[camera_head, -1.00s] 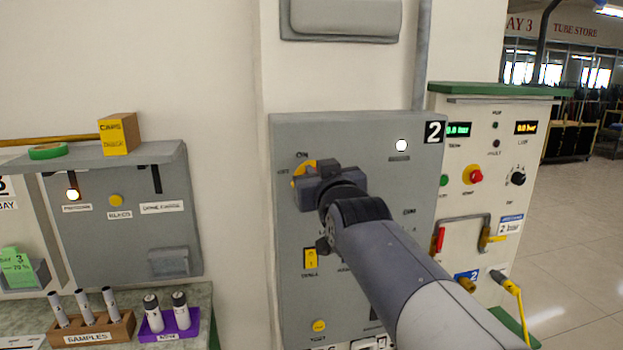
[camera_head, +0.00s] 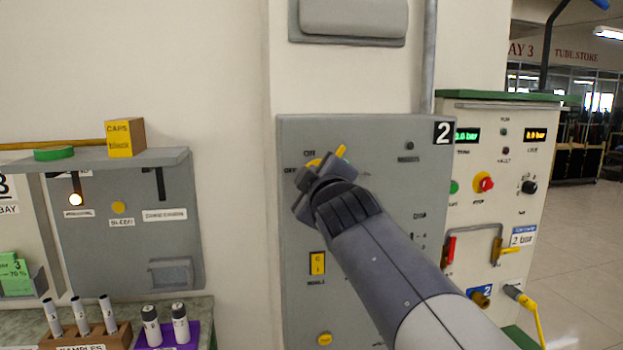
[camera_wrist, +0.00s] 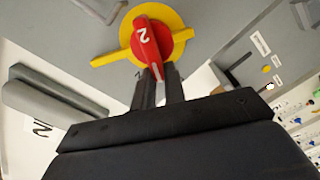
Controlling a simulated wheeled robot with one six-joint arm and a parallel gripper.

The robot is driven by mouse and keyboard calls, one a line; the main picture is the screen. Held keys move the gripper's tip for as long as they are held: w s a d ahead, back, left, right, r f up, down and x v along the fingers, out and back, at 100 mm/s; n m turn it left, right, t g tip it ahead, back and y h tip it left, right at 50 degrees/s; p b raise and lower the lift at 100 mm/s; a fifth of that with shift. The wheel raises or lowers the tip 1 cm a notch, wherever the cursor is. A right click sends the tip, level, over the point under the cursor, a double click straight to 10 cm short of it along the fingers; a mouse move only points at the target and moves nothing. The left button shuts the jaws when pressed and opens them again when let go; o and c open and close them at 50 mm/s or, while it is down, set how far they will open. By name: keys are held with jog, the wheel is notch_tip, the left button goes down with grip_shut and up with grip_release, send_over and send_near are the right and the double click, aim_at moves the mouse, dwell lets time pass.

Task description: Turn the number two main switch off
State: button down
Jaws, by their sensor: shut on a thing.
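The number two main switch is a red handle (camera_wrist: 147,42) marked 2 on a round yellow plate (camera_wrist: 180,20) in the wrist view. In the head view only a yellow part of the switch (camera_head: 341,151) shows, beside the ON and OFF lettering; my gripper hides the handle. My gripper (camera_wrist: 160,72) is shut on the handle's near end, one finger on each side. In the head view my gripper (camera_head: 322,178) is up against the grey panel (camera_head: 385,230) and looks turned at a slant. The panel's indicator lamp (camera_head: 409,146) is dark.
A yellow rocker switch (camera_head: 317,263) and a yellow button (camera_head: 324,339) sit lower on the panel. At right stands a cream cabinet (camera_head: 480,150) with a red knob and displays. At left a shelf (camera_head: 80,160) holds a box and green tape.

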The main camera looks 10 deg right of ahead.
jog(key=shift+a+f+n, duration=0.1)
jog(key=shift+f+n, duration=0.25)
jog(key=shift+n, duration=0.7)
jog(key=shift+f+n, duration=0.35)
jog(key=shift+n, duration=0.75)
jog(key=shift+a+f+n, duration=0.1)
jog(key=shift+f+n, duration=0.25)
jog(key=shift+n, duration=0.7)
jog(key=c, duration=1.5)
grip_release()
jog(key=shift+d+r, duration=0.1)
jog(key=shift+r, duration=0.05)
jog(key=shift+o, duration=0.2)
jog(key=s, duration=1)
jog(key=shift+s, duration=0.35)
